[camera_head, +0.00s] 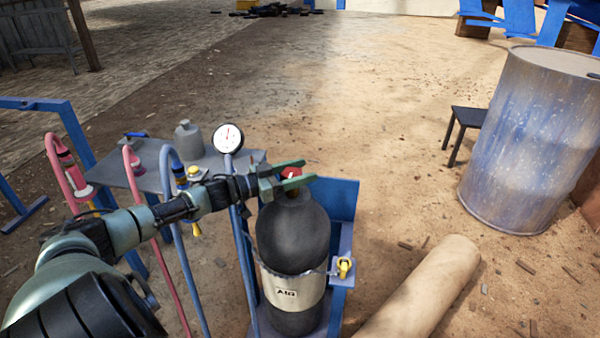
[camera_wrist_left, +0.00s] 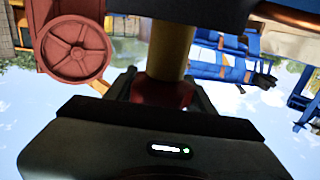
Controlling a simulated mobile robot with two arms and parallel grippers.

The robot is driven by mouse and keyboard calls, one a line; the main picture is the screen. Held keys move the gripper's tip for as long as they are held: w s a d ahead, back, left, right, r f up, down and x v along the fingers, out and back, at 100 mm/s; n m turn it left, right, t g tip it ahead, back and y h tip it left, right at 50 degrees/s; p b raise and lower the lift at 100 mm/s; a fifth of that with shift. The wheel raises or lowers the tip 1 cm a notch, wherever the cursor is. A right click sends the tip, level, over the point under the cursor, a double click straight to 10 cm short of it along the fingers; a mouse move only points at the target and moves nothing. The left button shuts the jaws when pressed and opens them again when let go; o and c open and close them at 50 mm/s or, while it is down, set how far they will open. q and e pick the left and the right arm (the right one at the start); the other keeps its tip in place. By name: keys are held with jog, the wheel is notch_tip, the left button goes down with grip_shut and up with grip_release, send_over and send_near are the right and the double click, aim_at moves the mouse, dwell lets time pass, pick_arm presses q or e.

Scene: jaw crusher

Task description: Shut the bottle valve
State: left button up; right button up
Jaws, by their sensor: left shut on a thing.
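A dark gas bottle (camera_head: 293,238) with a pale label stands upright in a blue rack (camera_head: 341,240). Its red valve knob (camera_head: 291,173) is on top. My left gripper (camera_head: 290,178) reaches in from the left and is shut on the red knob, a finger on either side. In the left wrist view the red knob (camera_wrist_left: 163,93) sits between the fingers, partly hidden by the gripper body. My right gripper is not in view.
A grey table (camera_head: 120,172) with a grey canister (camera_head: 188,138) stands behind my left arm. A pressure gauge (camera_head: 228,138) and several coloured hoses are beside the bottle. A rusty blue drum (camera_head: 530,140) and a tan roll (camera_head: 425,290) are to the right. Open ground lies behind.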

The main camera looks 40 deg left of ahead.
pick_arm(q)
jog(key=shift+f, duration=0.1)
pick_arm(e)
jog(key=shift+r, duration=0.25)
pick_arm(q)
jog(key=o, duration=1.4)
jog(key=shift+c, duration=0.2)
jog(key=shift+s, duration=0.2)
jog(key=shift+s+a, duration=0.25)
jog(key=shift+s, duration=0.1)
jog(key=p+v, duration=0.2)
jog(key=v, duration=0.3)
jog(key=shift+s+a, duration=0.15)
jog(key=shift+s, duration=0.1)
jog(key=shift+s+a, duration=0.25)
jog(key=shift+s, duration=0.15)
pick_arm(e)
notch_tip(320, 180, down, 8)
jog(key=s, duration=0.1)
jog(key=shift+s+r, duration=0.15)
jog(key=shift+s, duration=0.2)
